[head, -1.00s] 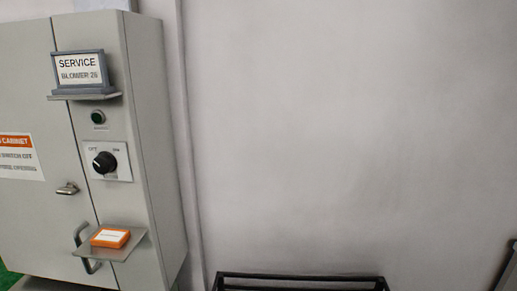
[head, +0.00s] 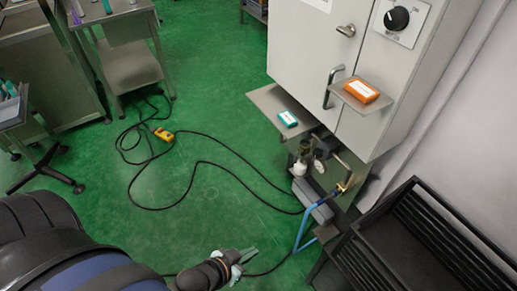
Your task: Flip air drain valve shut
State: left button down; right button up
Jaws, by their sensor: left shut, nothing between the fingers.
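Low under the cabinet, a small brass-yellow fitting (head: 342,188) sits where a blue hose (head: 303,225) meets the pipework. It looks like the air drain valve, but its handle is too small to read as open or shut. Beside it are a white-bowled air unit (head: 300,168) and a round gauge (head: 318,167). My left gripper (head: 245,258) is at the bottom of the head view, shut and empty. In the picture it lies below and left of the fitting, apart from it. My right gripper is not in view.
The grey cabinet (head: 305,55) has shelves holding a teal box (head: 288,118) and an orange box (head: 361,91). A black rack (head: 430,225) stands right of the hose. A black cable and yellow pendant (head: 164,134) lie on the green floor (head: 215,85). Much floor is clear.

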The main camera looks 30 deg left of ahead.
aim_at(296, 153)
jog(key=u, duration=0.6)
jog(key=i+j, duration=0.2)
jog(key=j, duration=0.15)
jog(key=i+j+z, duration=0.15)
jog(key=j, duration=0.2)
jog(key=i+j, duration=0.2)
jog(key=j, duration=0.2)
jog(key=i+j+z, duration=0.15)
jog(key=j, duration=0.2)
jog(key=i+j, duration=0.2)
jog(key=j, duration=0.2)
jog(key=i+j+z, duration=0.1)
jog(key=j, duration=0.3)
jog(key=i+j+z, duration=0.1)
jog(key=j, duration=0.35)
jog(key=i, duration=0.1)
